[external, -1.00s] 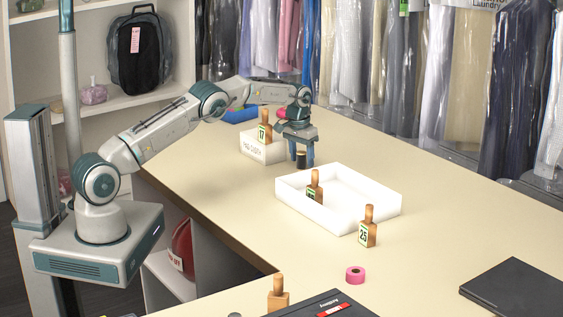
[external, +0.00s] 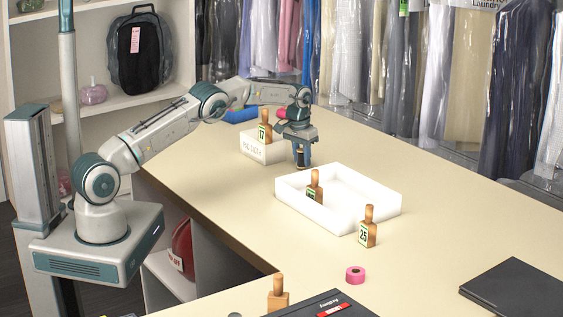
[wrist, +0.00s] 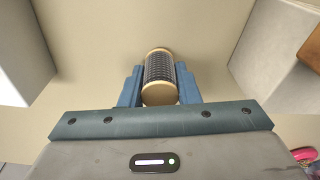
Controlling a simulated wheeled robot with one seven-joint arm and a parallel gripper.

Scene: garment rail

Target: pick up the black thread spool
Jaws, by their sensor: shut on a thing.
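The black thread spool (wrist: 160,72) is a dark wound cylinder with pale tan ends. In the wrist view it sits between the two blue fingers of my gripper (wrist: 160,88), with a finger against each side. In the external view my gripper (external: 302,160) points down at the counter between the two white boxes, shut on the spool (external: 300,159). The fingers partly hide the spool there. I cannot tell whether its lower end still touches the counter.
A white box (external: 262,152) with a numbered wooden tag stands close left. An open white tray (external: 335,219) holding another tag is close in front.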

